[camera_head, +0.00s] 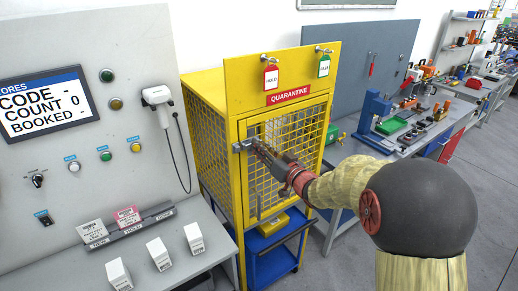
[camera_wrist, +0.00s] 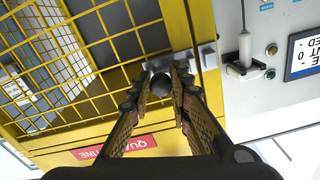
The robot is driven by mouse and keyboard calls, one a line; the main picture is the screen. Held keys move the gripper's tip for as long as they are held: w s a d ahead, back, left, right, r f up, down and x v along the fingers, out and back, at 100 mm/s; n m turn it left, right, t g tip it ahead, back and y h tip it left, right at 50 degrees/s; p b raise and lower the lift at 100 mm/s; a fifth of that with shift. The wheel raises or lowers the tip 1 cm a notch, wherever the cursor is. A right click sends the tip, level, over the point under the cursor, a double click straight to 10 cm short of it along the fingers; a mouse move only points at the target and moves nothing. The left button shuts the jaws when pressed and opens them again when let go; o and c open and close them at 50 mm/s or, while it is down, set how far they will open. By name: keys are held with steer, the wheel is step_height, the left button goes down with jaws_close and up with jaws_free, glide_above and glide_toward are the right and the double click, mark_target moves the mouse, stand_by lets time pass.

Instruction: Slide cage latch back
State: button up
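The cage latch (camera_head: 242,146) is a small grey metal fitting on the left post of the yellow cage's mesh door (camera_head: 268,190). In the wrist view its grey plate (camera_wrist: 207,56) sits on the yellow frame, with a round dark knob (camera_wrist: 161,87) beside it. My gripper (camera_head: 257,149) reaches the latch from the right. In the wrist view, my gripper's two fingers (camera_wrist: 162,72) stand on either side of the knob. The knob nearly fills the gap; whether both fingers press on it is unclear. The door looks closed in its frame.
A red "HOLD" tag (camera_head: 271,77) and a green tag (camera_head: 323,66) hang above the door. A grey panel with a scanner (camera_head: 157,96) and its cable stands left of the cage. A yellow bin (camera_head: 272,223) is low inside. A workbench is at right.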

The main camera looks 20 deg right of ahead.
steer(key=o, duration=0.5)
steer(key=shift+d, duration=0.15)
steer(key=shift+c, duration=0.2)
steer(key=v, duration=1.2)
